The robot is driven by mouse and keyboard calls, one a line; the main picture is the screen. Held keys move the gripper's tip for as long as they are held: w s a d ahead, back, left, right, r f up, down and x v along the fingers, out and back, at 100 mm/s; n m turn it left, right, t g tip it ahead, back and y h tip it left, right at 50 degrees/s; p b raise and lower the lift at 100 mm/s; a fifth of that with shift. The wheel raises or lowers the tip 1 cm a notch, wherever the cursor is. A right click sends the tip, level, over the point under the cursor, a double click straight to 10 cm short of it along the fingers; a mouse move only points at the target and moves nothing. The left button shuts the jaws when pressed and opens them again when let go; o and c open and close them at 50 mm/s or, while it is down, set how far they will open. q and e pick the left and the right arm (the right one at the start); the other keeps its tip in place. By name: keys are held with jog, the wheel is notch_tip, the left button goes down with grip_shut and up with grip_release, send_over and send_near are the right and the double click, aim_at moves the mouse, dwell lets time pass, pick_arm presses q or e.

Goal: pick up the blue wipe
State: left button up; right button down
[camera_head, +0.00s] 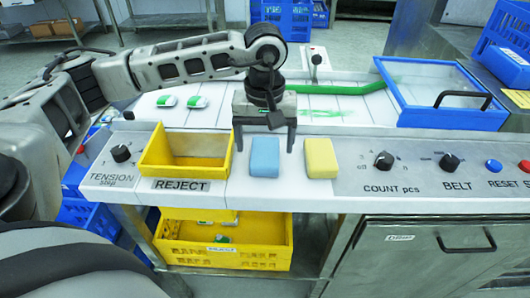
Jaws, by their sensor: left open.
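The blue wipe (264,158) is a light blue block lying on the white panel, between the yellow reject bin and a yellow wipe (321,158). My left gripper (264,148) points down over the blue wipe, fingers spread. One finger shows near the wipe's upper left edge and the other near its upper right, close to the yellow wipe. I cannot tell from this view whether the fingers touch the panel. No part of the right gripper shows.
The yellow REJECT bin (187,150) stands open at left. Knobs and buttons (384,160) line the panel at right. A blue-framed clear lid (446,88) and a green guide rail (340,88) lie behind. A yellow crate (222,255) sits below.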

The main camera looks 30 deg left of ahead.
pick_arm(q)
jog(key=shift+f, duration=0.75)
jog(key=c, duration=1.1)
jog(key=shift+o, duration=0.2)
jog(key=shift+r, duration=0.15)
jog(key=shift+r, duration=0.3)
notch_tip(320, 180, up, 2)
jog(key=shift+r, duration=0.15)
jog(key=s+d+r, duration=0.2)
jog(key=r, duration=0.1)
jog(key=s+d+r, duration=0.1)
jog(key=r, duration=0.1)
jog(key=shift+s+r+b, duration=0.1)
jog(key=shift+s+b, duration=0.05)
jog(key=shift+b, duration=0.15)
jog(key=s+d+r, duration=0.4)
jog(key=s+d, duration=0.2)
jog(key=s, duration=0.1)
jog(key=shift+s+r+b, duration=0.2)
jog(key=shift+r+b, duration=0.15)
jog(key=shift+b, duration=0.05)
